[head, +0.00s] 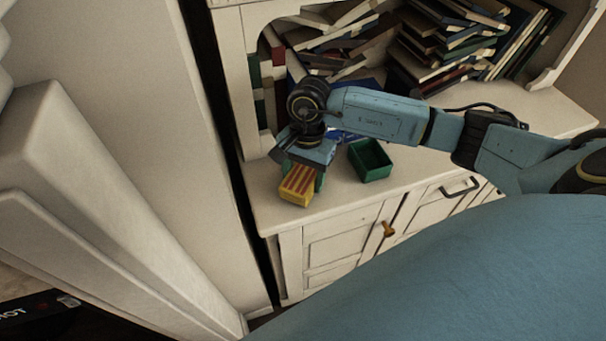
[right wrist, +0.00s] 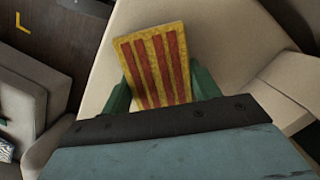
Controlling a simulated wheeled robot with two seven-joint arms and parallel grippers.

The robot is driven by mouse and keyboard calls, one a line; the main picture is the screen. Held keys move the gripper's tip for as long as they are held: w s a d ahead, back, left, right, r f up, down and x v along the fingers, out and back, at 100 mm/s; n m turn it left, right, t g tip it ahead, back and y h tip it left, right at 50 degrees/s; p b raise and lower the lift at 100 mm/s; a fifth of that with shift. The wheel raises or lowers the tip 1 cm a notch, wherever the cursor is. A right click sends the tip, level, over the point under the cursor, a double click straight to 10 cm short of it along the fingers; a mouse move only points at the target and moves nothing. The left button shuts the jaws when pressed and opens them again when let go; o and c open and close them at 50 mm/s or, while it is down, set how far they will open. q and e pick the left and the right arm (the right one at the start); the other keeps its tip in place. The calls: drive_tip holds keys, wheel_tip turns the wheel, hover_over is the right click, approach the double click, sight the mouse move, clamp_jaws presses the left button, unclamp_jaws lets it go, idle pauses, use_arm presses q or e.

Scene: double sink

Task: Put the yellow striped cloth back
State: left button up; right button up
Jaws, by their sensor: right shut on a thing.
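The yellow striped cloth (head: 297,184), a yellow block-like piece with red stripes, is at the left front corner of the cabinet top. My right gripper (head: 303,172) is shut on it from above. In the right wrist view the cloth (right wrist: 156,66) sits between the green fingers of the gripper (right wrist: 158,90). I cannot tell whether the cloth touches the cabinet top. A green open box (head: 370,160) stands just to the right of the gripper and looks empty. My left gripper is not in view.
The cream cabinet top (head: 430,172) is clear to the right of the green box. Many books (head: 440,45) lie in leaning piles on the shelf behind. A pale wall (head: 215,150) and stepped white moulding rise at the left. An orange knob (head: 388,229) sticks out of the cabinet front.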

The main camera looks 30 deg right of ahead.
sight(306, 169)
drive_tip(key=shift+f, duration=0.2)
drive_tip(key=o, duration=1)
drive_tip(key=shift+r, duration=0.1)
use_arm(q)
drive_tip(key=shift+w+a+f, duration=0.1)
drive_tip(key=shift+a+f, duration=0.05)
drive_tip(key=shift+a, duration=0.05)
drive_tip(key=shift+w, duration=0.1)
use_arm(e)
drive_tip(key=shift+r, duration=0.1)
drive_tip(key=shift+r, duration=0.35)
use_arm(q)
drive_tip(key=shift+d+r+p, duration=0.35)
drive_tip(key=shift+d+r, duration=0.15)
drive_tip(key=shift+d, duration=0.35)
use_arm(e)
drive_tip(key=r, duration=0.3)
drive_tip(key=d+r, duration=0.1)
drive_tip(key=r, duration=0.3)
drive_tip(key=w+r, duration=0.1)
drive_tip(key=r, duration=0.3)
drive_tip(key=shift+d+r, duration=0.15)
drive_tip(key=shift+d, duration=0.15)
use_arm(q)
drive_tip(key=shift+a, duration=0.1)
